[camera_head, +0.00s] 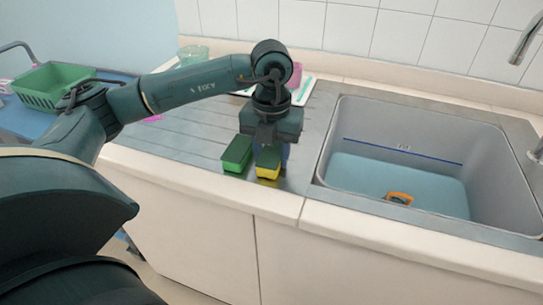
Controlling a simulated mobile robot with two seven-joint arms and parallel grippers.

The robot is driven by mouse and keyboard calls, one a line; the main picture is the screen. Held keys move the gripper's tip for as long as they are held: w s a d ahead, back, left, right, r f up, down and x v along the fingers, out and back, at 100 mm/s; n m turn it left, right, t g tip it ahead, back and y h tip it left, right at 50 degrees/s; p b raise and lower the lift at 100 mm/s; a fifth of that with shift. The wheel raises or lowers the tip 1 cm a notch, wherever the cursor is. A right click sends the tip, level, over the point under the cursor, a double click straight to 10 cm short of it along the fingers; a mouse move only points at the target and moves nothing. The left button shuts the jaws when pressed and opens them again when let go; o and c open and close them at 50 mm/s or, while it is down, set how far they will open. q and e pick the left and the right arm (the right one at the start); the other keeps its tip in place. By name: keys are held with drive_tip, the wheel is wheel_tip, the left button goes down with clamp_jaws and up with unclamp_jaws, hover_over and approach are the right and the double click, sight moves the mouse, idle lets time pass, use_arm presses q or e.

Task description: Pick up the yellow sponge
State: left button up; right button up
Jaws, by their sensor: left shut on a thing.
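The yellow sponge (268,171) has a dark green top and sits at the front of the ribbed metal drainboard, left of the sink. My left gripper (274,148) points down over it and is shut on it. The fingertips are largely hidden by the sponge and the gripper body. I cannot tell whether the sponge is clear of the drainboard. My right gripper is not in view.
A green sponge (237,154) stands close to the left of the yellow one. The grey sink (489,160) at right holds bluish water and an orange object (400,198). A green basket (52,100) is far left. A green beaker (192,55) stands behind my arm.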

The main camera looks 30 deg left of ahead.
sight(271, 153)
use_arm(q)
wheel_tip(271, 153, up, 10)
drive_tip(key=shift+r, duration=0.1)
drive_tip(key=o, duration=0.4)
drive_tip(key=c, duration=0.3)
drive_tip(key=shift+c, duration=0.2)
idle(1.1)
